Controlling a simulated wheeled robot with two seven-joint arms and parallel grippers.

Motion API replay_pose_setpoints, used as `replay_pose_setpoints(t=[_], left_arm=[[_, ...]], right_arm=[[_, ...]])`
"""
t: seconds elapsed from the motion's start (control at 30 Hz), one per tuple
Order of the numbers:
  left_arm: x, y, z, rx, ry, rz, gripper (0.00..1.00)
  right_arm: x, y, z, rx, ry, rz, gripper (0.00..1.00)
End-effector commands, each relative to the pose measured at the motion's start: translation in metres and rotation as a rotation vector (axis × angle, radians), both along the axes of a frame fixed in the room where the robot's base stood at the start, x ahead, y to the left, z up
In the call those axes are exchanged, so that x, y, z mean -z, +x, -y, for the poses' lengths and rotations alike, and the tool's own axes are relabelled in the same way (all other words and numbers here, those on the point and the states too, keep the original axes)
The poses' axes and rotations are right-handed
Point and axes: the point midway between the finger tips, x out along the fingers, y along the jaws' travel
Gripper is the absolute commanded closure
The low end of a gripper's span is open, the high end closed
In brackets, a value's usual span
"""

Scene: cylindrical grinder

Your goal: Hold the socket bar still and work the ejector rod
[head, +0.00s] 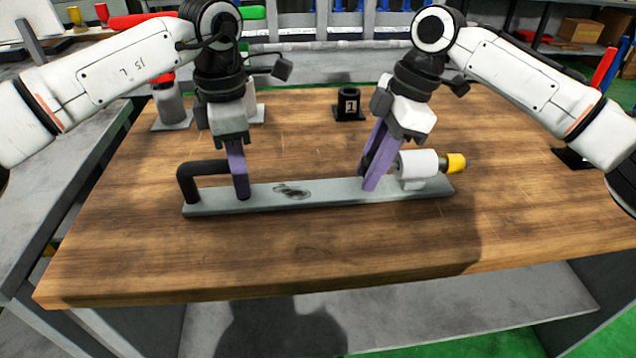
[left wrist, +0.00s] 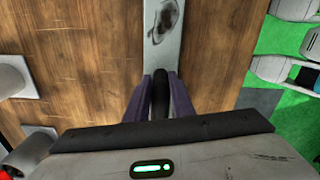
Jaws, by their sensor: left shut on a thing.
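The socket bar (head: 310,193) is a flat grey bar lying on the wooden table, with a dark oval mark near its middle. A black bent handle (head: 190,178) rises at its left end. My left gripper (head: 240,192) is shut on this handle; in the left wrist view its purple fingers sit on both sides of the black handle (left wrist: 160,92). At the right end are a white cylinder (head: 418,163) and a yellow-tipped rod end (head: 456,162). My right gripper (head: 370,182) is at the cylinder's left side, low over the bar. Its fingers hide what lies between them.
A black holder marked 1 (head: 349,105) stands behind the bar. A grey container with a red top (head: 168,103) stands at the table's back left. The wooden table (head: 270,255) is clear in front of the bar.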

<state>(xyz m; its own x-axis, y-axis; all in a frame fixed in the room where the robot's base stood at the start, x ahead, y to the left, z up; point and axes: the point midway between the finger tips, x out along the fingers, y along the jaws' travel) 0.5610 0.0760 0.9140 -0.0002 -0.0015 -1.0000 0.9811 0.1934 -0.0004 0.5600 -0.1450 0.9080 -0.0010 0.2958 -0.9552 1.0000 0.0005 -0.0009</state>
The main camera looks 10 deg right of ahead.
Motion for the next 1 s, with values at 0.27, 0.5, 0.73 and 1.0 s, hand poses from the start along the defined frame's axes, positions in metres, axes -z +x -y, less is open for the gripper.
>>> replay_pose_setpoints(t=[0.27,0.5,0.73,1.0], left_arm=[[0.0,0.002,-0.003,-0.01,0.004,0.002,1.0],[0.0,0.001,-0.003,-0.009,0.005,0.003,1.0],[0.0,0.001,-0.003,-0.009,0.006,0.003,1.0],[0.0,0.001,-0.003,-0.008,0.005,0.002,1.0]], right_arm=[[0.0,0.0,0.001,0.002,-0.001,-0.001,0.53],[-0.006,0.0,0.0,0.0,0.0,0.001,0.53],[-0.029,0.0,0.0,0.001,0.001,0.002,0.53],[-0.056,0.0,-0.001,0.001,0.001,0.002,0.53]])
